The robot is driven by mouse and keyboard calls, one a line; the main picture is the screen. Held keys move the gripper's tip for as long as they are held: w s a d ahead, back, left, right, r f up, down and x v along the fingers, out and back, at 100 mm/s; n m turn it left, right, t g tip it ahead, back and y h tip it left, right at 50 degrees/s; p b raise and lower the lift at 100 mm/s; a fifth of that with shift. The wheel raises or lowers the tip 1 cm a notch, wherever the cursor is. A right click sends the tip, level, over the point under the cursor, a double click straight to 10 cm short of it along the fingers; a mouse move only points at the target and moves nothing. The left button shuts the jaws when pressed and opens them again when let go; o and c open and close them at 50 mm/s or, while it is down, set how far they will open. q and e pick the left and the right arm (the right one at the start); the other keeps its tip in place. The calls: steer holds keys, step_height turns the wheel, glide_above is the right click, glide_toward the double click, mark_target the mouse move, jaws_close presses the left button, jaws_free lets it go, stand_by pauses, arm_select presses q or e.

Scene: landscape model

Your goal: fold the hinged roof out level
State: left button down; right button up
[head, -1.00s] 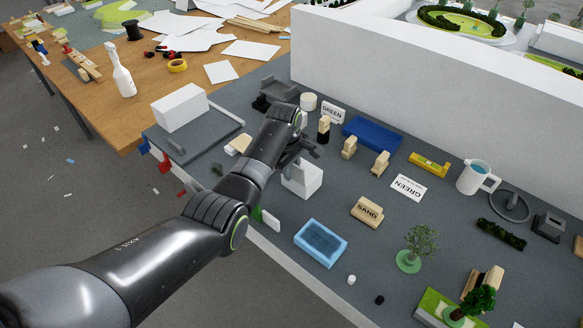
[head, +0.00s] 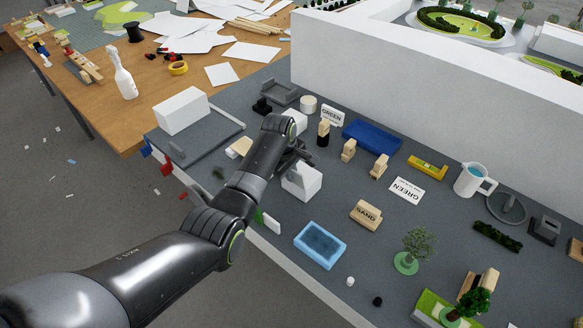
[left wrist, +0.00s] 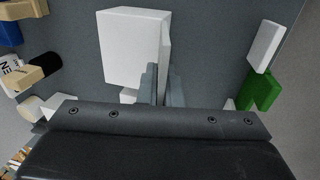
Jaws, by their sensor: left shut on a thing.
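A small white box (head: 303,183) stands near the front edge of the grey bench, and it also shows in the left wrist view (left wrist: 130,45). A thin pale panel (left wrist: 165,42), which looks like the hinged roof, stands on edge along one side of the box. My left gripper (head: 297,165) is at the top of the box. In the left wrist view its fingers (left wrist: 163,85) are close together, shut on the panel. The hinge and the panel's lower part are hidden. My right gripper is not in view.
A blue tray (head: 320,262) lies in front of the box. A white and green piece (left wrist: 256,92) lies by the bench edge. Wooden blocks (head: 348,150), a blue slab (head: 372,136) and a white mug (head: 470,180) stand farther right. A long white wall (head: 400,85) closes the back.

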arm_select(q)
steer(key=shift+s+a+f+t+h+p, duration=0.2)
steer(key=shift+s+a+t+h+p, duration=0.1)
steer(key=shift+t+h+p, duration=0.4)
steer(key=shift+s+a+f+t+h+p, duration=0.2)
steer(key=shift+s+t+h+p, duration=0.25)
steer(key=shift+t+p, duration=0.35)
steer(key=shift+s+a+f+t+h+p, duration=0.2)
steer(key=shift+t+h+p, duration=0.45)
steer(key=shift+t, duration=0.25)
steer(key=c, duration=1.6)
jaws_free()
steer(key=v, duration=1.7)
steer(key=shift+s+b, duration=0.25)
steer(key=shift+b, duration=0.1)
